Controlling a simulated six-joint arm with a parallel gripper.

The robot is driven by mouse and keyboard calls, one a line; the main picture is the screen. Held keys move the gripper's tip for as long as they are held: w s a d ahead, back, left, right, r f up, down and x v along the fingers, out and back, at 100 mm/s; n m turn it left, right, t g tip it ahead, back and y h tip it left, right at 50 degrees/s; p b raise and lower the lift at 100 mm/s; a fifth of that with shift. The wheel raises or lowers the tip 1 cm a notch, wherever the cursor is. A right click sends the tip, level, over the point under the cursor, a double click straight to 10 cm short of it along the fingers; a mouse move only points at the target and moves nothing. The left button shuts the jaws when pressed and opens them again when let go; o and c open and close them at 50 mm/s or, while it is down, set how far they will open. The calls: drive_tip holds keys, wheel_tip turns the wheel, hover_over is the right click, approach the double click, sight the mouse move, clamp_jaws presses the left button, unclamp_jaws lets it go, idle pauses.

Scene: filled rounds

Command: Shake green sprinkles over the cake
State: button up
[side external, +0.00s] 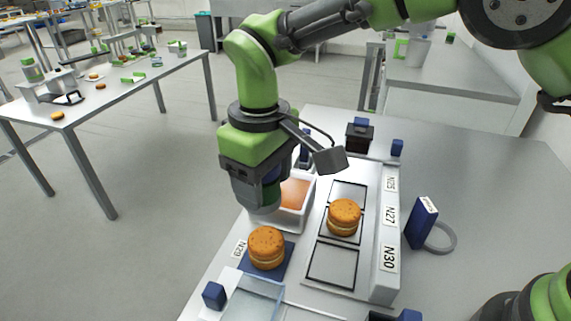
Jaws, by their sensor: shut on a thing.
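My gripper (262,188) points down over the left part of the work area, shut on a dark grey and blue rounded container (258,198). Its contents and lower opening are hidden, so I cannot tell whether it holds green sprinkles. One round, golden-brown filled cake (266,247) sits on a blue square mat (285,269) by the label N29, just below the container in the picture. A second filled cake (344,216) sits in the middle square of a white tray (332,283) with black-outlined squares. No green sprinkles show on either cake.
A white bin (307,208) with an orange inside stands behind the gripper. A clear lidded box (248,296) is at the front. A labelled raised rail (388,240) runs along the tray's right. A blue block (422,222) with a grey ring stands farther right. The tray's front square is empty.

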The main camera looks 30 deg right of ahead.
sight(273, 205)
drive_tip(key=shift+f, duration=2.6)
drive_tip(key=shift+a, duration=0.45)
idle(0.9)
drive_tip(key=shift+d, duration=1)
idle(0.4)
drive_tip(key=shift+r, duration=0.15)
idle(1.1)
drive_tip(key=shift+r, duration=2.1)
